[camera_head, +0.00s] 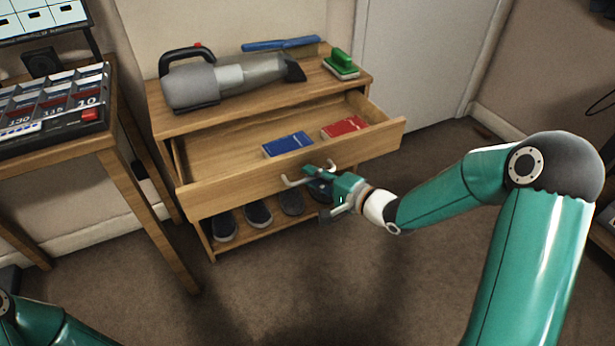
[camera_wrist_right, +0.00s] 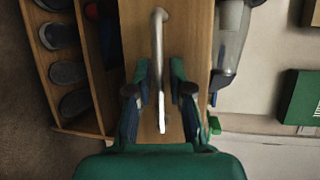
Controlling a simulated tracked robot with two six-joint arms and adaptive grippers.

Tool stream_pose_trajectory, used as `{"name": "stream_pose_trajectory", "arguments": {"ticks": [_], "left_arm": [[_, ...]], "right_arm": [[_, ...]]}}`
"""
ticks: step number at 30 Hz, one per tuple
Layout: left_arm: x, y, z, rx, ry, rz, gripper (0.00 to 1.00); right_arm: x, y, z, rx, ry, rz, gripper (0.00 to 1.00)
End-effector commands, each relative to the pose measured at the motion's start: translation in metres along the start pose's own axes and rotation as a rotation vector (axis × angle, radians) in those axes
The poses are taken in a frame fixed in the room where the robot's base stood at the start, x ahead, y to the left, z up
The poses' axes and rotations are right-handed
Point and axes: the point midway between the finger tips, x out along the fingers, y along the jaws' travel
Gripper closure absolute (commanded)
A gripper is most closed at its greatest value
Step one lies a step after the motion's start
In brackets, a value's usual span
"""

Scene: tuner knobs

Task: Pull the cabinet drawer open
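The wooden cabinet (camera_head: 160,125) stands against the wall. Its drawer (camera_head: 230,190) is pulled well out, and a blue box (camera_head: 287,144) and a red box (camera_head: 344,127) lie inside it. A metal bar handle (camera_head: 292,182) is on the drawer front; it also shows in the right wrist view (camera_wrist_right: 158,50). My right gripper (camera_head: 318,183) is at the right part of the handle. In the right wrist view its two fingers (camera_wrist_right: 160,98) stand apart on either side of the bar, with gaps visible. My left gripper is out of view; only part of my left arm shows at the lower left.
A handheld vacuum (camera_head: 225,82), a blue tool (camera_head: 281,44) and a green brush (camera_head: 340,66) lie on the cabinet top. Several dark shoes (camera_head: 258,214) sit on the lower shelf. A wooden table (camera_head: 60,148) with a device stands left. The carpet in front is clear.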

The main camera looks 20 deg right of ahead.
Motion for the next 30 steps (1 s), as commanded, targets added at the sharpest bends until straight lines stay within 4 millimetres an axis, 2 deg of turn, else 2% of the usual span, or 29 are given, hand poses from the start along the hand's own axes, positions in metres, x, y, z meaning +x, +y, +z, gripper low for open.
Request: {"name": "stream_pose_trajectory", "arguments": {"ticks": [5, 18, 24, 30], "left_arm": [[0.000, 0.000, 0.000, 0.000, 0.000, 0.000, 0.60], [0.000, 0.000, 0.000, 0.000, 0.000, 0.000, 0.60], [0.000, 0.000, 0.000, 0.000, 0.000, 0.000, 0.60], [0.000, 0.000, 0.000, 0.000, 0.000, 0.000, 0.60]], "right_arm": [[-0.020, 0.000, -0.001, 0.001, 0.003, 0.001, 0.80], [-0.102, -0.001, 0.000, 0.000, 0.003, -0.001, 0.80], [-0.117, -0.001, 0.001, -0.001, 0.000, -0.001, 0.80], [-0.118, -0.001, 0.001, 0.000, -0.003, -0.001, 0.80]]}}
